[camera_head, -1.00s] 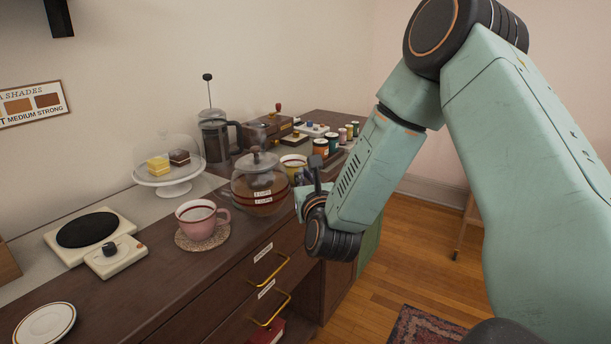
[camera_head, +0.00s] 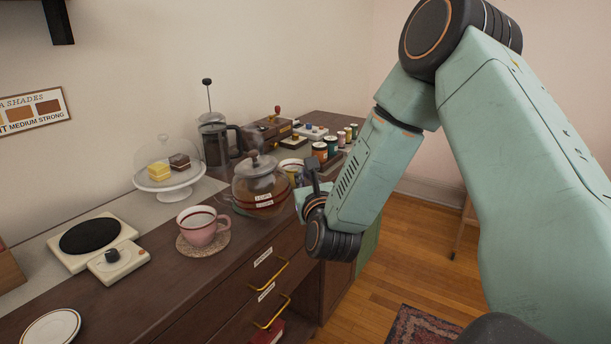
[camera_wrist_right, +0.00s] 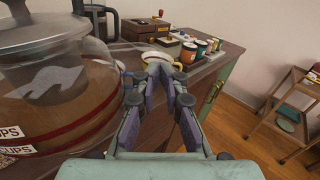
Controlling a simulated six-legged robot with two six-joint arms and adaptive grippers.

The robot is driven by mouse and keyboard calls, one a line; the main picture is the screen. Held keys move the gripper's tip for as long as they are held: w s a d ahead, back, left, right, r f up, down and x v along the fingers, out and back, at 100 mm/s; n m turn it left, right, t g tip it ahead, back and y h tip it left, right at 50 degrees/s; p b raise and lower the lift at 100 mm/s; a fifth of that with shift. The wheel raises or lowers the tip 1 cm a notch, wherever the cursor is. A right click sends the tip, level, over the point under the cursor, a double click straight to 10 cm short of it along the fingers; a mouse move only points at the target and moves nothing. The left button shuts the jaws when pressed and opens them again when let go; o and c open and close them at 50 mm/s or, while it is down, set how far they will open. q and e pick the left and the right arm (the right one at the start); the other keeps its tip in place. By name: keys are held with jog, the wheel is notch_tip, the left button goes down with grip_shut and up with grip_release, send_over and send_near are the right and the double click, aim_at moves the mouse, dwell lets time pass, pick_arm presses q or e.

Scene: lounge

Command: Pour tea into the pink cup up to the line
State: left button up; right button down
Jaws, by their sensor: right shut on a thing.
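The pink cup (camera_head: 203,232) stands upright on a round woven coaster (camera_head: 190,250) on the dark wooden counter. A dark red line runs inside near its rim; I cannot make out any tea in it. The glass teapot (camera_head: 262,190), with grey lid, brown tea and cup-mark labels, is just right of the cup, spout towards it. It fills the left of the right wrist view (camera_wrist_right: 50,105). My left gripper is out of view.
A French press (camera_head: 214,140) and a domed cake stand (camera_head: 170,188) stand behind. A yellowish cup (camera_head: 292,166) and several jars (camera_head: 320,152) are beyond the teapot. Bare counter lies in front of the coaster.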

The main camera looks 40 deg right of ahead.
jog(key=shift+w+r+n+p, duration=0.1)
jog(key=shift+r+n+p, duration=0.55)
jog(key=shift+r+p, duration=0.95)
jog(key=shift+r+n+p, duration=0.65)
jog(key=shift+r+p, duration=0.45)
jog(key=shift+p, duration=0.85)
dwell(1.4)
jog(key=shift+r, duration=0.35)
dwell(2.7)
